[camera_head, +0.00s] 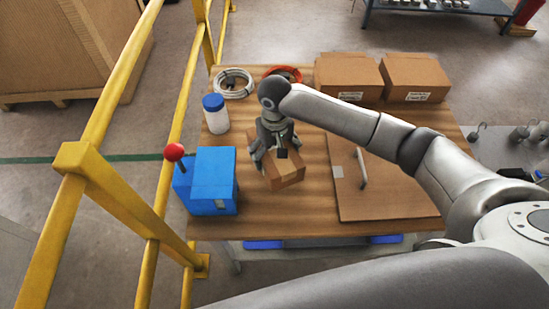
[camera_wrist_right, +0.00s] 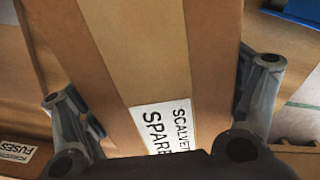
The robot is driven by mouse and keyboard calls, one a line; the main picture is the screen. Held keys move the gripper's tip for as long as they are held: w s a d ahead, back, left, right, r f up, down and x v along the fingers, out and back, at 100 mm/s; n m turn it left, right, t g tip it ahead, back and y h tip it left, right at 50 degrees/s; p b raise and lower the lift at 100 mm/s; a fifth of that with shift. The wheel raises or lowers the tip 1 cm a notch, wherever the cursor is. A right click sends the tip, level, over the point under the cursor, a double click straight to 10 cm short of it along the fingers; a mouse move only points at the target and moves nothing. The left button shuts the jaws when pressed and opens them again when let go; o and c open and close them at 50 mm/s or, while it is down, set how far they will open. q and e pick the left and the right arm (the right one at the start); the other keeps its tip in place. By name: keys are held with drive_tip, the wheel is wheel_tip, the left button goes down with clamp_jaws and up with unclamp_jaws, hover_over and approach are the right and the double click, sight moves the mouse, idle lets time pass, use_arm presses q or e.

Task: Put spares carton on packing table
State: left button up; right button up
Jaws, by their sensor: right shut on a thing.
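The spares carton (camera_head: 286,175) is a small brown cardboard box with a lighter tape strip. It is at the wooden packing table (camera_head: 268,222), between a blue box and a flat brown board. My right gripper (camera_head: 271,158) comes down over it from above and is shut on it. In the right wrist view the carton (camera_wrist_right: 150,50) fills the middle, with a white label partly reading "SPARE", and a finger lies along each side. I cannot tell whether the carton touches the tabletop. My left gripper is not in view.
A blue box (camera_head: 208,180) with a red-knobbed lever stands left of the carton. Behind are a blue-lidded white jar (camera_head: 215,115), a white coil (camera_head: 233,83) and two cartons (camera_head: 348,75). A flat brown board (camera_head: 385,190) lies right. A yellow railing (camera_head: 108,190) runs along the left.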

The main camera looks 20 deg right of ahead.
drive_tip(key=shift+w+f, duration=0.25)
drive_tip(key=shift+f, duration=1.5)
drive_tip(key=o, duration=1.2)
drive_tip(key=shift+f, duration=0.2)
drive_tip(key=shift+c, duration=0.2)
wheel_tip(320, 180, up, 12)
drive_tip(key=shift+r, duration=0.2)
drive_tip(key=shift+s+f, duration=0.1)
drive_tip(key=shift+s, duration=0.05)
